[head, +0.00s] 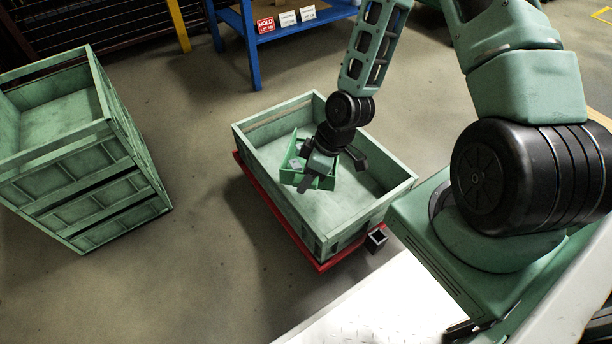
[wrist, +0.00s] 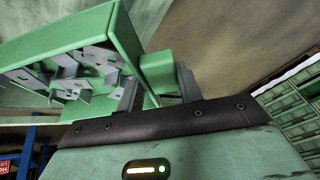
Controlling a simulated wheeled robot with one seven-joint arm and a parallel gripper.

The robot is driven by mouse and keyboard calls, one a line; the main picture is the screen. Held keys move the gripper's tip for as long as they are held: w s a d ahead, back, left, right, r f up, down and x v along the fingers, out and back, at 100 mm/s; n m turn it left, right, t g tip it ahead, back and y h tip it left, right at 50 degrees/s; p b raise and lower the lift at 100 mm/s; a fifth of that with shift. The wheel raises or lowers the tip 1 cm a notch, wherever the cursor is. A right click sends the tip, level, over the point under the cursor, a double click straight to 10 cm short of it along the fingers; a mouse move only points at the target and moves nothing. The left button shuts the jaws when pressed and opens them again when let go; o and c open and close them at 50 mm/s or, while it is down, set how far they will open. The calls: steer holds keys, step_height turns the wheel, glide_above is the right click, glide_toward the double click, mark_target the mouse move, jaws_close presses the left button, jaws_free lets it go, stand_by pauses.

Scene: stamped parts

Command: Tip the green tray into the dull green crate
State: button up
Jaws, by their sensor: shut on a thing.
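The green tray (head: 289,175) is held by my gripper (head: 308,182) over the dull green crate (head: 335,207). In the wrist view the green tray (wrist: 120,32) fills the upper left and holds several grey stamped parts (wrist: 82,72). My gripper (wrist: 155,88) is shut on a green block at the tray's near side. The tray looks tilted; the exact angle cannot be told. The crate's floor looks bare where it shows; the part behind the tray and my arm is hidden. Small grey parts also show inside the tray in the head view.
The crate stands on a red base (head: 322,266) on the floor. A stack of similar green crates (head: 95,165) stands at the left. A blue rack (head: 250,50) with a red HOLD sign (head: 265,25) is behind. Floor between stack and crate is clear.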

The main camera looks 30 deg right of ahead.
steer(key=w+d+r+m+g+y+p, duration=0.1)
steer(key=w+d+r+g+y+p, duration=0.2)
steer(key=r+p, duration=0.4)
steer(key=shift+w+d+r+p, duration=0.25)
steer(key=shift+w+p, duration=0.15)
steer(key=shift+p, duration=0.4)
steer(key=shift+w+d+r+m+g+y+p, duration=0.4)
steer(key=shift+w+d+r+g+y, duration=0.75)
steer(key=shift+w+d+r, duration=0.4)
steer(key=shift+w+f, duration=0.1)
steer(key=shift+w, duration=0.05)
steer(key=s+a+f+t+h, duration=0.1)
steer(key=s+f, duration=0.1)
steer(key=s+a+f+n+t+h+p, duration=0.1)
steer(key=a+f, duration=0.1)
steer(key=s+a+f+t+h, duration=0.1)
steer(key=s+a+f, duration=0.1)
steer(key=shift+s+f+t+h, duration=0.3)
steer(key=shift+s+t+h, duration=0.05)
steer(key=shift+f, duration=0.1)
